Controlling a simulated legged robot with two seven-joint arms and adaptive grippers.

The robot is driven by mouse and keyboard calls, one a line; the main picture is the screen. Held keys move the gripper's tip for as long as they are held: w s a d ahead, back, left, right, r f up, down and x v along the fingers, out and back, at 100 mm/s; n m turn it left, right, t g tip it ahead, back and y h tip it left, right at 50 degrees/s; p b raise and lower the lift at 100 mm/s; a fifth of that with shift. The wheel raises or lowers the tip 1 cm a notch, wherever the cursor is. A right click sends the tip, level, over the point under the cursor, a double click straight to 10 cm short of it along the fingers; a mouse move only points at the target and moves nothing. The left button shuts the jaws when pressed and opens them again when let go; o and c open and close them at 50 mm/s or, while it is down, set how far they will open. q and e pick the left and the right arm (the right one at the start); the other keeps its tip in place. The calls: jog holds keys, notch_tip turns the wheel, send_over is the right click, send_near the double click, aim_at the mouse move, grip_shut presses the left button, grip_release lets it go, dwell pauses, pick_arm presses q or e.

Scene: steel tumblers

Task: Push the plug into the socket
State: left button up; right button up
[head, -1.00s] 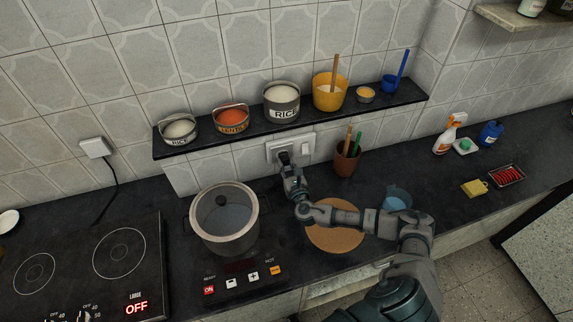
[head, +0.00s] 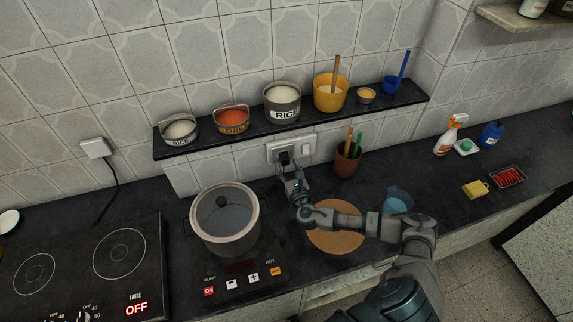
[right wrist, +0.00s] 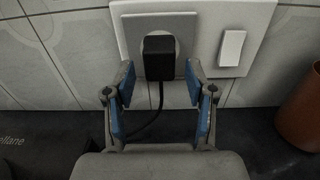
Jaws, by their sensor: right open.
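The black plug (right wrist: 159,58) sits at the face of the white wall socket (right wrist: 130,34), with its cord hanging below. I cannot tell how deep it is in. In the head view the plug (head: 284,157) is a small dark shape at the socket (head: 271,151). My right gripper (right wrist: 161,84) is open and empty. Its blue-padded fingers stand wide on either side, just below and in front of the plug, apart from it. In the head view my right gripper (head: 291,171) is just in front of the socket. My left gripper is not in view.
A light switch (right wrist: 231,48) is right of the socket. A brown utensil cup (head: 346,162) stands close to its right. A shelf (head: 300,120) with tins runs above. A steel pot (head: 224,238) stands left, and a round board (head: 336,238) lies under my right arm.

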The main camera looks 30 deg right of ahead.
jog(key=v, duration=1)
jog(key=shift+s, duration=0.2)
jog(key=shift+f, duration=0.1)
